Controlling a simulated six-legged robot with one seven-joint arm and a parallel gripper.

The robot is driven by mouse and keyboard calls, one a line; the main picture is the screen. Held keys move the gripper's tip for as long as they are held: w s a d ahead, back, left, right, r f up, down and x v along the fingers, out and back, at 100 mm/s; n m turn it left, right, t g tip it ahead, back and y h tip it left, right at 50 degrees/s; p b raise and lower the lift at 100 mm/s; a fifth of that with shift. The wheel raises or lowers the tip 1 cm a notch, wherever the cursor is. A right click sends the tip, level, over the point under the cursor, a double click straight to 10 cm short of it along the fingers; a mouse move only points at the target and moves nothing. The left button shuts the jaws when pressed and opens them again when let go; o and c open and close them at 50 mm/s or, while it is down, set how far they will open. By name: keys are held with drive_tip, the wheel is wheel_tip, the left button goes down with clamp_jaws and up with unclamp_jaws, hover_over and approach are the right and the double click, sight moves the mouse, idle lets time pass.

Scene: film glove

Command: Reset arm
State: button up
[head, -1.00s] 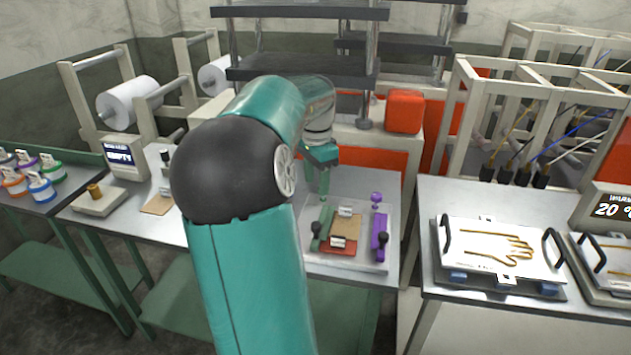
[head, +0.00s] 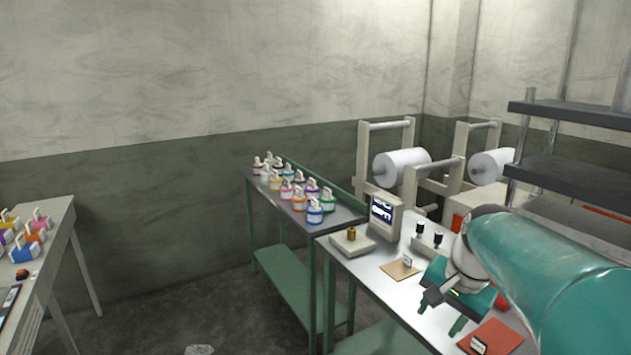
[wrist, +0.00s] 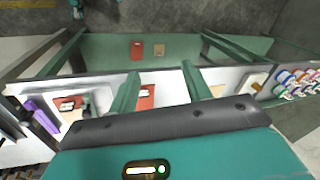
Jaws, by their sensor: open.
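My gripper (head: 468,326) is at the right of the head view, hanging over the steel bench between a tan card and a red card. Its two green fingers are apart, with nothing between them that I can see held. In the wrist view my gripper (wrist: 162,88) is also open and empty. The red card (wrist: 146,97) with a small tag lies on the bench below the fingers. My teal arm fills the right side of the head view and hides part of the bench.
Several coloured pots (head: 299,200) fill a side table. A clamp fixture with a purple clamp (wrist: 42,115) lies left in the wrist view. Open floor (head: 200,310) is at left.

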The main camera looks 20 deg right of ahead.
drive_tip(key=s+a+f+n+t, duration=0.1)
drive_tip(key=s+a+n, duration=0.1)
drive_tip(key=a+n, duration=0.4)
drive_tip(key=s+a+f+n+t, duration=0.1)
drive_tip(key=s+a+n, duration=0.2)
drive_tip(key=a, duration=1.4)
drive_tip(key=n, duration=0.3)
drive_tip(key=shift+a+n+t, duration=0.3)
drive_tip(key=shift+n, duration=0.1)
drive_tip(key=shift+c, duration=1.4)
drive_tip(key=shift+d, duration=0.1)
drive_tip(key=shift+d, duration=0.15)
